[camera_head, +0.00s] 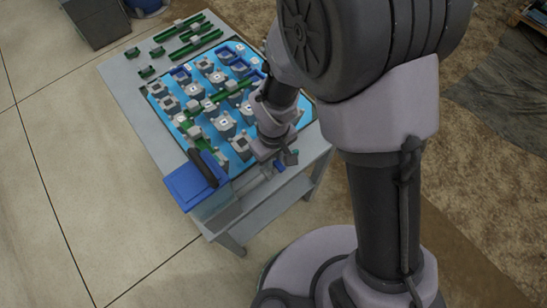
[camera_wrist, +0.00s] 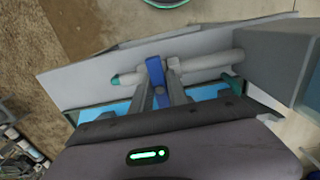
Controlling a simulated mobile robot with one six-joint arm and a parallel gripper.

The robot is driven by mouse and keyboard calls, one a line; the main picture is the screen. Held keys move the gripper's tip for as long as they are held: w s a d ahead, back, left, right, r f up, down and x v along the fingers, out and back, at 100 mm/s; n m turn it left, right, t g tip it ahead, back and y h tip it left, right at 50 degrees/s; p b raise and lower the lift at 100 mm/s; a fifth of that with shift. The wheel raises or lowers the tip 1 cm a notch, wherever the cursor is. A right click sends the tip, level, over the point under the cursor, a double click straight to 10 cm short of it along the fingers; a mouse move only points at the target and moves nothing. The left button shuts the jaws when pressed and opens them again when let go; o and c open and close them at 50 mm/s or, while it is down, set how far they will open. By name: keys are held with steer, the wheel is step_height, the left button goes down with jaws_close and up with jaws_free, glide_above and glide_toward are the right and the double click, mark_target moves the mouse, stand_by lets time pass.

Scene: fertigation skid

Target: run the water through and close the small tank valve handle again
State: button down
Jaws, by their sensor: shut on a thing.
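In the wrist view the blue valve handle (camera_wrist: 155,70) stands upright across a pale pipe (camera_wrist: 207,62) with a teal end. The two fingers of my gripper (camera_wrist: 157,82) are shut on the handle, one on each side of it. I cannot see any water flow.
The grey bench (camera_head: 139,107) carries a blue panel (camera_head: 165,122) with several grey valve blocks and green parts. A dark handle-like bar (camera_head: 203,168) rests by the tank lid. A dark box (camera_head: 97,22) stands beyond the bench. The pale floor (camera_head: 70,200) to the left is clear.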

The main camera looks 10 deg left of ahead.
steer(key=n+p, duration=0.1)
steer(key=n, duration=0.3)
steer(key=shift+r+p, duration=0.2)
steer(key=shift+p, duration=0.15)
steer(key=n+p, duration=0.1)
steer(key=n, duration=0.5)
steer(key=shift+n+p, duration=0.3)
steer(key=shift+p, duration=0.05)
steer(key=n+p, duration=0.1)
steer(key=n, duration=0.4)
steer(key=shift+n+p, duration=0.3)
steer(key=n, duration=0.3)
steer(key=shift+f, duration=0.2)
steer(key=c, duration=1.2)
jaws_free()
